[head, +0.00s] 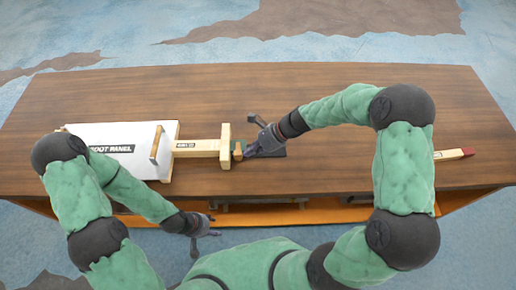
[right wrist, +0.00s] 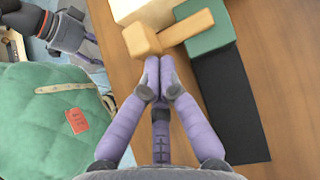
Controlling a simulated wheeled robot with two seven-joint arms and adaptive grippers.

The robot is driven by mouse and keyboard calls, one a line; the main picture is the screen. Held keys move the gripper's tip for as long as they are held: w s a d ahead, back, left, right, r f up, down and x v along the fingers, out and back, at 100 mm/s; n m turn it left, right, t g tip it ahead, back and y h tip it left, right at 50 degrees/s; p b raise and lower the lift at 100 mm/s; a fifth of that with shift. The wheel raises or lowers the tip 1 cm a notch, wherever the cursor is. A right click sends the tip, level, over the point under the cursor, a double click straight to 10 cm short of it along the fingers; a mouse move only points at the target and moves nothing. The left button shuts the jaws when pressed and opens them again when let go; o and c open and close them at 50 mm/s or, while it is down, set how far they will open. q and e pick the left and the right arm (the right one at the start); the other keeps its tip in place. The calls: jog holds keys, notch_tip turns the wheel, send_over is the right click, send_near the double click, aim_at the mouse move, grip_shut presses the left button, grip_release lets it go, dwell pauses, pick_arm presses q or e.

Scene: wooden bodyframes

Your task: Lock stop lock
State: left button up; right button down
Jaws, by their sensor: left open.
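A green block (right wrist: 205,30) carries a light wooden lever (right wrist: 188,27) with a square wooden knob (right wrist: 141,40) at its end. In the head view the green block (head: 238,150) sits beside the upright wooden crosspiece (head: 225,146), partly hidden by my right gripper. My right gripper (right wrist: 160,62) has its fingertips together just at the knob, with nothing visible between them. In the head view my right gripper (head: 253,150) is low over the table, right of the crosspiece. My left gripper (head: 215,226) is open and empty, in front of the table's front edge.
A white panel (head: 112,135) with a wooden handle (head: 156,143) lies at left on the wooden table (head: 330,82). A labelled wooden bar (head: 195,148) joins it to the crosspiece. A dark strip (right wrist: 228,105) extends from the green block. A red-tipped wooden piece (head: 455,154) lies at right. The table's back is clear.

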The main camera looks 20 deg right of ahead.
jog(key=shift+s+a+r, duration=0.15)
jog(key=shift+a+r, duration=0.05)
jog(key=shift+a, duration=0.05)
pick_arm(q)
jog(key=shift+d+r, duration=0.1)
jog(key=shift+r, duration=0.45)
pick_arm(e)
jog(key=shift+f, duration=0.15)
